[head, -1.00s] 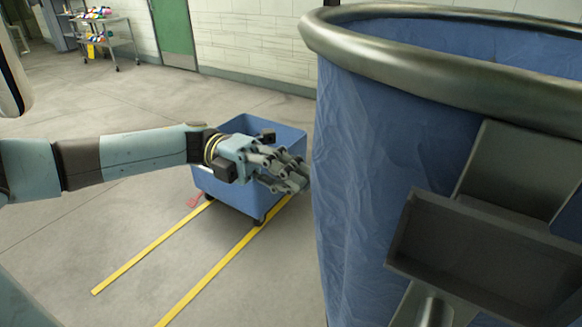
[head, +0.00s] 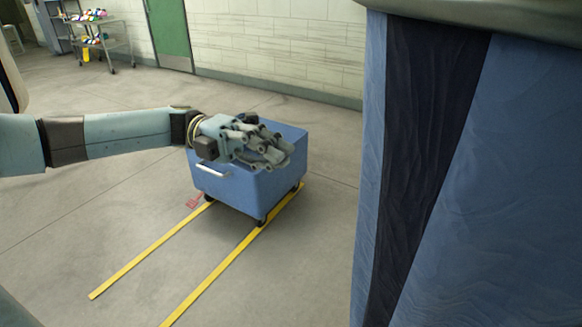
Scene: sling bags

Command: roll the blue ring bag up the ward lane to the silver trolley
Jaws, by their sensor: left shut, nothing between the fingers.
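The big blue ring bag (head: 470,190) fills the right side of the head view, very close to me. Its metal ring (head: 480,14) crosses the top right corner, and a dark vertical strip runs down its side. Most of the bag is out of frame. The silver trolley (head: 115,43) stands far off at the back left, with colourful items on its shelves. My left gripper (head: 270,153) is shut and empty, in front of a blue wheeled box in the picture. It is apart from the bag, to its left. My right gripper does not show.
The blue box (head: 240,190) has a silver handle and stands on castors between two yellow floor strips (head: 150,250). A small red item (head: 194,201) lies by it. A green door (head: 170,35) is in the back wall. The grey floor at left is clear.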

